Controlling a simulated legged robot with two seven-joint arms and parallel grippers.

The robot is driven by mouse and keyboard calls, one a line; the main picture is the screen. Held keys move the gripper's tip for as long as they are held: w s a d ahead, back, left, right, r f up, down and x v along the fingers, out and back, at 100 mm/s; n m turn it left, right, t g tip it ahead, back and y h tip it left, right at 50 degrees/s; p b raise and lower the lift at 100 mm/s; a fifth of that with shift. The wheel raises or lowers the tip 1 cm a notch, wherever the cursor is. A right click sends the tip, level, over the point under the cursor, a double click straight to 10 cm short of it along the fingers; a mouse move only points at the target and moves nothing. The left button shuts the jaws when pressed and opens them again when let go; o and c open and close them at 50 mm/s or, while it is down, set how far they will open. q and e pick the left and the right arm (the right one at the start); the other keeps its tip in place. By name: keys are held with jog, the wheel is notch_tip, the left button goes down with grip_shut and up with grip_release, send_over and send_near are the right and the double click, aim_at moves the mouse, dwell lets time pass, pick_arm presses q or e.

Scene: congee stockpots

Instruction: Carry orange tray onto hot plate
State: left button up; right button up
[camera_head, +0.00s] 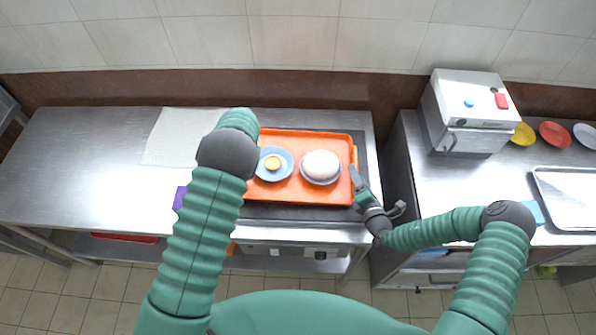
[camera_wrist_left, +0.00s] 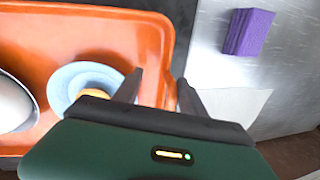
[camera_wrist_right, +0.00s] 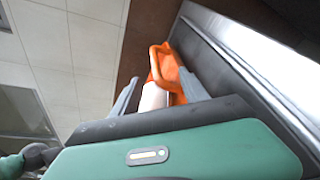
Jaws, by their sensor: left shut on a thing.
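The orange tray (camera_head: 318,198) is over the dark hot plate (camera_head: 290,212); I cannot tell whether it touches it. It carries a blue saucer with a yellow item (camera_head: 273,163) and a bowl with a white mound (camera_head: 321,166). My left gripper (camera_wrist_left: 160,80) is shut on the tray's rim in the left wrist view; my arm hides it in the head view. My right gripper (camera_head: 359,184) is at the tray's right edge. In the right wrist view its fingers are apart, with the tray's orange handle (camera_wrist_right: 154,62) beyond them.
A purple block (camera_wrist_left: 248,32) and a pale cloth (camera_head: 180,137) lie left of the tray on the steel counter (camera_head: 80,160). A gap separates this counter from the right one, which holds a white machine (camera_head: 470,110), coloured plates (camera_head: 555,134) and a metal tray (camera_head: 570,195).

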pick_arm(q)
jog(key=shift+o, duration=0.4)
jog(key=shift+d+r, duration=0.1)
jog(key=shift+d, duration=0.15)
pick_arm(e)
jog(key=shift+o, duration=0.4)
jog(key=shift+a, duration=0.15)
pick_arm(q)
jog(key=shift+a+r, duration=0.15)
jog(key=shift+a, duration=0.05)
pick_arm(e)
jog(key=shift+d, duration=0.35)
jog(key=shift+s, duration=0.2)
jog(key=v, duration=1.1)
jog(key=shift+s+d, duration=0.1)
jog(key=shift+s, duration=0.2)
pick_arm(q)
notch_tip(320, 180, up, 11)
jog(key=d, duration=0.2)
jog(key=shift+d+r, duration=0.15)
jog(key=shift+d, duration=0.05)
